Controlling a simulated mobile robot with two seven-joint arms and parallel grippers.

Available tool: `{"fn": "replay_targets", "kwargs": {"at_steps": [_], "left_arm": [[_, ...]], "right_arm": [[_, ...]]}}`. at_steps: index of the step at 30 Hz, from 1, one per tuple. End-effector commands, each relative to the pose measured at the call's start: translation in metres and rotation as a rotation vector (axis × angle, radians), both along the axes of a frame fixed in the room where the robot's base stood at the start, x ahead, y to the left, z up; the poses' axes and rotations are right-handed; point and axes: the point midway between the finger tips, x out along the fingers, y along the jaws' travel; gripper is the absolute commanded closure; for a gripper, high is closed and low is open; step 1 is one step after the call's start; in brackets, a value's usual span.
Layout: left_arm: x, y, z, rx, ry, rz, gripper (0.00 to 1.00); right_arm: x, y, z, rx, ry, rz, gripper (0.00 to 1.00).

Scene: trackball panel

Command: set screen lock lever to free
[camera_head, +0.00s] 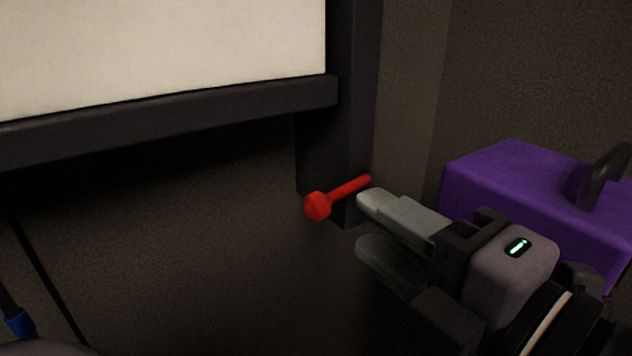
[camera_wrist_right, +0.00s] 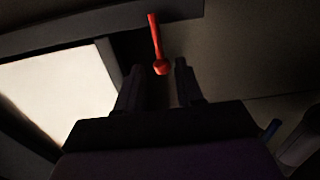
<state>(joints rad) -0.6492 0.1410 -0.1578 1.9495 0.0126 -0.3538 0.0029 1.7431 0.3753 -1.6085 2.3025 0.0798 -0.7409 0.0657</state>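The red lever (camera_head: 344,191) with a round knob (camera_head: 317,206) sticks out at the lower end of the dark post beside the screen (camera_head: 165,50). In the head view its knob points left and slightly down. My right gripper (camera_head: 366,224) is open, with its fingertips just right of and below the lever. In the right wrist view the lever (camera_wrist_right: 155,36) hangs down with its knob (camera_wrist_right: 161,67) near the gap between the two fingertips (camera_wrist_right: 157,70). I cannot tell whether they touch it. My left gripper does not show.
A purple box (camera_head: 510,165) with a dark handle (camera_head: 604,175) stands at the right, behind my right gripper. The dark frame bar (camera_head: 170,120) runs under the screen. A thin dark rod with a blue piece (camera_head: 18,323) is at the lower left. The space below the screen looks clear.

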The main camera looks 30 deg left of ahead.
Motion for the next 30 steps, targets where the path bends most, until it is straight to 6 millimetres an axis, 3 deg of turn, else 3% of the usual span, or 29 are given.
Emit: {"fn": "replay_targets", "kwargs": {"at_steps": [7,21,30], "left_arm": [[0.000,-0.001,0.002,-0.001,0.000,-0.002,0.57],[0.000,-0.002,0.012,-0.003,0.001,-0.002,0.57],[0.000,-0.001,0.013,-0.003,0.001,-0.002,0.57]], "right_arm": [[0.003,0.009,0.000,-0.002,-0.002,0.001,0.63],[0.025,0.060,-0.001,-0.001,-0.002,0.000,0.63],[0.027,0.066,-0.002,-0.001,-0.002,0.000,0.63]]}}
